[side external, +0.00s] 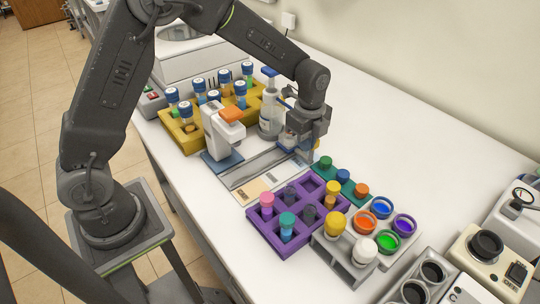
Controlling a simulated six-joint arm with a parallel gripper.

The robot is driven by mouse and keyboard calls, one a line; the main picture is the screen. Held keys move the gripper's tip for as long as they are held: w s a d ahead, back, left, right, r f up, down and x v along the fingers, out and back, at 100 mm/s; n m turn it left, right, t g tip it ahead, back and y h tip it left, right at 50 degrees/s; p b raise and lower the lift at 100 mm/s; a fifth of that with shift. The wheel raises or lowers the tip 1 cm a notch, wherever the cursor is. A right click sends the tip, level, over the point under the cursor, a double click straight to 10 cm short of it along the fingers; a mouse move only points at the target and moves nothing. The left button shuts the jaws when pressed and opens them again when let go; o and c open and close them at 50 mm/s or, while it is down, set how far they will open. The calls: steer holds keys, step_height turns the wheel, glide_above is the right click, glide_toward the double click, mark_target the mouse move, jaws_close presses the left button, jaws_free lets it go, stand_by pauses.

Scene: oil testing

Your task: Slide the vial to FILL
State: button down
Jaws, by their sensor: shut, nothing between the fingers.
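My gripper (304,153) is shut at the right end of a grey metal slide rail (256,168) on the white bench. It points down, low over the rail. No vial clearly shows on the rail. A small blue and yellow patch shows close beside the fingers, and I cannot tell whether it is a vial. Printed labels lie along the rail, too small to read, so I cannot pick out FILL. A white device with an orange top (230,115) stands at the rail's left end. A white and blue dispenser (269,110) stands behind the rail.
A yellow rack (186,139) of blue-capped vials stands at the back left. A purple rack (262,228) with coloured caps is in front of the rail. A green rack (335,178), a grey holder (345,262) and open colour cups (389,240) stand to the right. The bench's back right is clear.

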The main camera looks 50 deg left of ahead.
steer(key=shift+w, duration=0.2)
steer(key=shift+s, duration=0.35)
step_height(320, 180, up, 8)
steer(key=shift+f, duration=0.2)
stand_by(0.6)
